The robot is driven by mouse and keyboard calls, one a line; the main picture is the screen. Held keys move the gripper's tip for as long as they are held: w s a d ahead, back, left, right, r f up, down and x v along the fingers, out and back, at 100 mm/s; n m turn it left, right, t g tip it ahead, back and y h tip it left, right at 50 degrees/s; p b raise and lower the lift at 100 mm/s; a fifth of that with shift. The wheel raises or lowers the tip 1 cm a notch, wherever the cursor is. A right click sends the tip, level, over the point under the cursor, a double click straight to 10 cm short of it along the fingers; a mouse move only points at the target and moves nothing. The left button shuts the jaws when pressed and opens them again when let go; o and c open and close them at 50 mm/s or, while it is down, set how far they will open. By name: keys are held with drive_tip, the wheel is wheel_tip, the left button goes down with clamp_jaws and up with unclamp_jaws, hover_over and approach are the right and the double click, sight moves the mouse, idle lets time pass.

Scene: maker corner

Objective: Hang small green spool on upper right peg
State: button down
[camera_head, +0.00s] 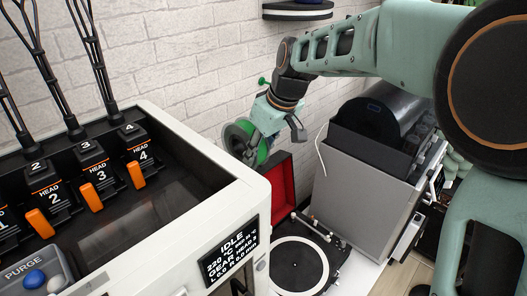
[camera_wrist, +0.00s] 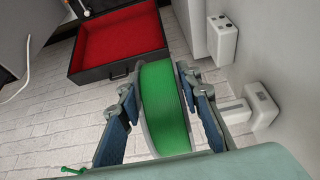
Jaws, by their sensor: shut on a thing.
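The small green spool (camera_wrist: 165,105) has a green rim and pale grey sides. My gripper (camera_wrist: 160,88) is shut on it, one finger on each side, in the wrist view. In the head view, the spool (camera_head: 238,138) is held in front of the white brick wall, partly hidden by my gripper (camera_head: 262,130) and the white machine's edge. A small green-tipped peg (camera_head: 262,81) sticks out from the wall above the gripper. A green peg (camera_wrist: 72,170) also shows at the lower left of the wrist view. I cannot tell which peg is the upper right one.
A white machine (camera_head: 205,160) with several numbered heads fills the left. A grey box-shaped unit (camera_head: 362,180) stands to the right. White wall boxes (camera_wrist: 222,40) are near the spool. A shelf (camera_head: 297,11) is above.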

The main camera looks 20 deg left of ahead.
sight(238, 149)
drive_tip(key=shift+w+a+f+p, duration=0.1)
drive_tip(key=shift+w+a+p, duration=0.4)
drive_tip(key=shift+a, duration=0.5)
drive_tip(key=shift+w+a+p, duration=0.5)
drive_tip(key=shift+a, duration=0.5)
drive_tip(key=shift+w+a+f+p, duration=0.1)
drive_tip(key=shift+w+a+p, duration=0.4)
drive_tip(key=shift+a, duration=0.5)
drive_tip(key=shift+s+a+f, duration=0.1)
drive_tip(key=shift+s+a, duration=0.15)
drive_tip(key=shift+s, duration=0.05)
drive_tip(key=s+a+b, duration=0.2)
drive_tip(key=s+a, duration=0.1)
drive_tip(key=s, duration=0.3)
drive_tip(key=shift+f, duration=0.2)
drive_tip(key=c, duration=1.3)
unclamp_jaws()
